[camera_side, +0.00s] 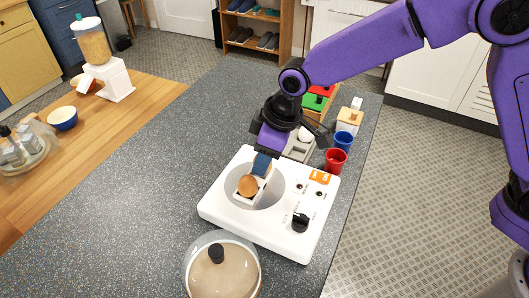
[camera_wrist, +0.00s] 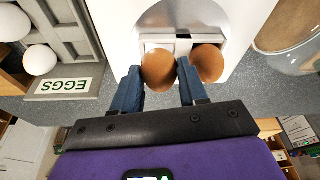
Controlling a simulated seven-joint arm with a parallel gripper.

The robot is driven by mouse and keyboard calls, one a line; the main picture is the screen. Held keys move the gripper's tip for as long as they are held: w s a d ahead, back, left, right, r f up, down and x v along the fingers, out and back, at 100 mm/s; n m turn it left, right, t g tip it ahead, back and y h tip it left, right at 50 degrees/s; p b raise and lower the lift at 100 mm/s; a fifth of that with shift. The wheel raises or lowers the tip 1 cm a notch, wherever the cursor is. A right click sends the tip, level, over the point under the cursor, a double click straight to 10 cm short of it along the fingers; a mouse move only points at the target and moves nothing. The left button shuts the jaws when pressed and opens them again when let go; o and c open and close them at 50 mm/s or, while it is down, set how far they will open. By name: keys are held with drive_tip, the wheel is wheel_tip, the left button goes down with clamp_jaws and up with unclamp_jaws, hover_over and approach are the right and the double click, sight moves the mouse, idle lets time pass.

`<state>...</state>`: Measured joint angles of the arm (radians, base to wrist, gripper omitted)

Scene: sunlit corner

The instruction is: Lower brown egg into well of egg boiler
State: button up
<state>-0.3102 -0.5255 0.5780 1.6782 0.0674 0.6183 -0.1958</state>
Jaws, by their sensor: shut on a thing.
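My gripper (camera_side: 259,168) is over the round basin of the white egg boiler (camera_side: 239,228). In the wrist view the blue fingers (camera_wrist: 158,70) are shut on a brown egg (camera_wrist: 158,73), one finger at each side. The held egg is at a white holder (camera_wrist: 150,40) in the boiler; I cannot tell whether it touches the well. A second brown egg (camera_wrist: 208,63) sits in the holder just right of it. That egg (camera_side: 247,186) shows in the side view, where the fingers mostly hide the held one.
A grey egg tray (camera_wrist: 85,47) marked EGGS, with white eggs (camera_wrist: 38,60), lies beside the boiler. A glass lid (camera_side: 222,274) lies in front. Red cup (camera_side: 336,161) and blue cup (camera_side: 343,141) stand at the right. The counter left of the boiler is clear.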

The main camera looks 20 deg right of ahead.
drive_tip(key=shift+f, duration=0.4)
idle(0.3)
drive_tip(key=o, duration=0.8)
drive_tip(key=shift+a, duration=0.1)
drive_tip(key=shift+s, duration=0.1)
drive_tip(key=d+v, duration=0.1)
drive_tip(key=v, duration=1.7)
drive_tip(key=s+d+f, duration=0.3)
drive_tip(key=s+d, duration=0.5)
drive_tip(key=d, duration=0.1)
drive_tip(key=s+d+f+n+g+h, duration=0.1)
drive_tip(key=s+d+f, duration=0.3)
drive_tip(key=s+d, duration=0.4)
drive_tip(key=s+d+f+h, duration=0.1)
drive_tip(key=s+d+f, duration=0.2)
drive_tip(key=s+d, duration=0.5)
drive_tip(key=shift+d+f, duration=0.2)
drive_tip(key=shift+d, duration=1.7)
